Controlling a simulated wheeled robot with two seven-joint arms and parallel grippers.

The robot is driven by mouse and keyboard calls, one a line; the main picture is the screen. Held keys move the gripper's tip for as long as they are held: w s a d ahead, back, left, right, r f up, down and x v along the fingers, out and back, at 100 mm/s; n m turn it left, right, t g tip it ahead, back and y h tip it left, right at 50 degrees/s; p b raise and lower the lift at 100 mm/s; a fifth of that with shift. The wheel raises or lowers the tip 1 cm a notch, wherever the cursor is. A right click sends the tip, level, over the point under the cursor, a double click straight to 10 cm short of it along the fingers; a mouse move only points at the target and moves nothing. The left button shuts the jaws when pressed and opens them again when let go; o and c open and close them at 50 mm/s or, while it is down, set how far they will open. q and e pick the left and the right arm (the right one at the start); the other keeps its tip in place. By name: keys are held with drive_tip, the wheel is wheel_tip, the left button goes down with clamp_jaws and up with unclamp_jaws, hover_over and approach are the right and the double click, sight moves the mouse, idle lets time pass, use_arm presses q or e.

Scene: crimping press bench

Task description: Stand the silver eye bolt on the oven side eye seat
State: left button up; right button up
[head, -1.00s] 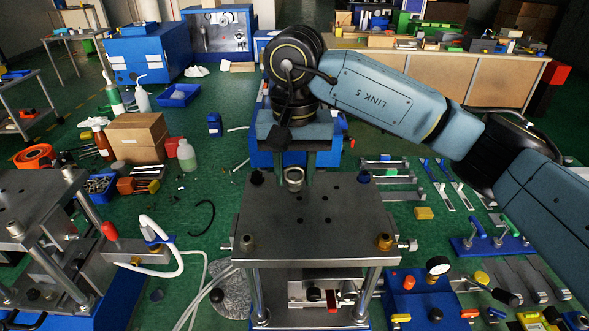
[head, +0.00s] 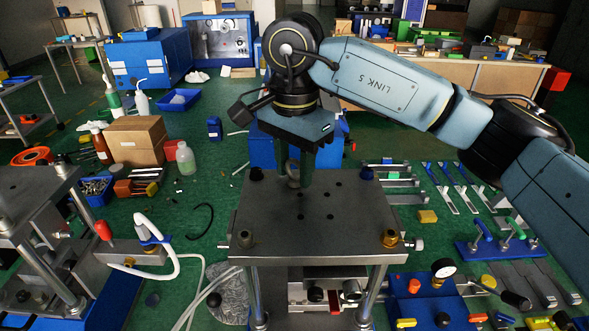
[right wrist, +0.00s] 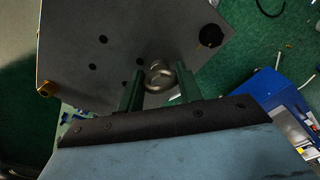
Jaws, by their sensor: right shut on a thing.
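The silver eye bolt (head: 293,172) is held with its ring up between the fingers of my right gripper (head: 295,168), at the far edge of the press's grey top plate (head: 290,225). In the right wrist view the ring (right wrist: 160,76) shows between the two dark green fingers (right wrist: 160,90), over the plate (right wrist: 130,45). The fingers partly hide the bolt; I cannot tell whether its lower end touches the plate. The plate has several dark holes, and I cannot tell which one is the oven side eye seat. My left gripper is out of view.
A second press (head: 40,200) stands at left. A blue cabinet with a window (head: 222,42) is at the back. The near plate is clear.

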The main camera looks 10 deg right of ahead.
drive_tip(key=shift+m, duration=0.4)
drive_tip(key=o, duration=1.1)
